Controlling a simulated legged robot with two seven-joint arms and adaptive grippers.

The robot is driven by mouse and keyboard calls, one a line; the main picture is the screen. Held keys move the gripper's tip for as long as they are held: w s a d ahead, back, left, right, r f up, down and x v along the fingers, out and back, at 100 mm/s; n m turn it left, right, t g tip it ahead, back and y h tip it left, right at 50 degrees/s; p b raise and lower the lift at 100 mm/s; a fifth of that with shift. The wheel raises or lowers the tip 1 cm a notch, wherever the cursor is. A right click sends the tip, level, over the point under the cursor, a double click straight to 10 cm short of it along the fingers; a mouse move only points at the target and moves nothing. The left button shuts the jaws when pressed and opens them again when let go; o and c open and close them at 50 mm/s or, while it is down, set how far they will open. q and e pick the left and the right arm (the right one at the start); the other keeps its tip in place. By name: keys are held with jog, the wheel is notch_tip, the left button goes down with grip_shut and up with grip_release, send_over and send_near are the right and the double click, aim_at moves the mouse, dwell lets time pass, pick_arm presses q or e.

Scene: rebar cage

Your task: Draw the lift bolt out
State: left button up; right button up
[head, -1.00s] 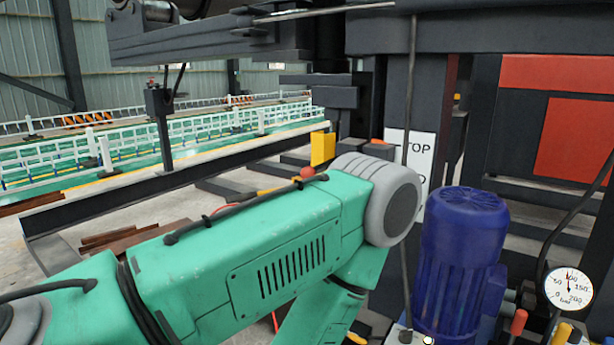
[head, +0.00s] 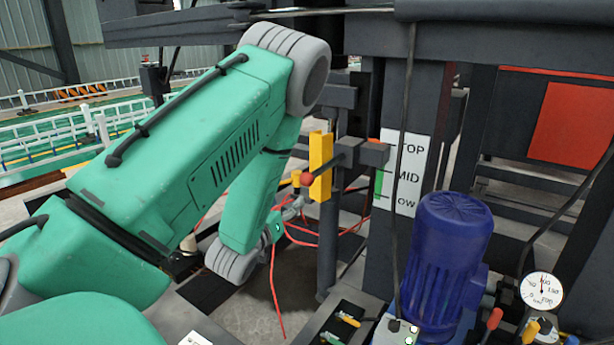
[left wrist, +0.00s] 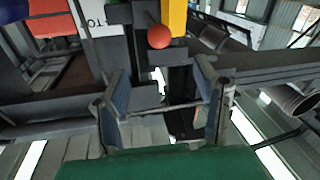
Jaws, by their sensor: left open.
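The lift bolt's red ball knob (head: 307,178) sits in front of a yellow upright plate (head: 320,160) beside the dark post. A dark rod runs from the plate toward a dark block (head: 374,152). My left gripper (head: 294,209) is just below and left of the knob, partly hidden by my arm. In the left wrist view, its two fingers (left wrist: 161,95) stand wide apart with nothing between them. The red knob (left wrist: 158,37) shows above them there, apart from both fingers. My right gripper is not in view.
A white sign (head: 405,175) reading TOP, MID, LOW is on the post. A blue motor (head: 448,255) and a pressure gauge (head: 541,290) stand at the right. Red cables (head: 275,285) hang below the gripper. White railings (head: 60,140) are far back at the left.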

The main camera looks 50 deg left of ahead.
aim_at(304, 184)
pick_arm(q)
jog(key=x, duration=1.3)
jog(key=shift+w+a+f, duration=0.1)
jog(key=shift+w, duration=0.15)
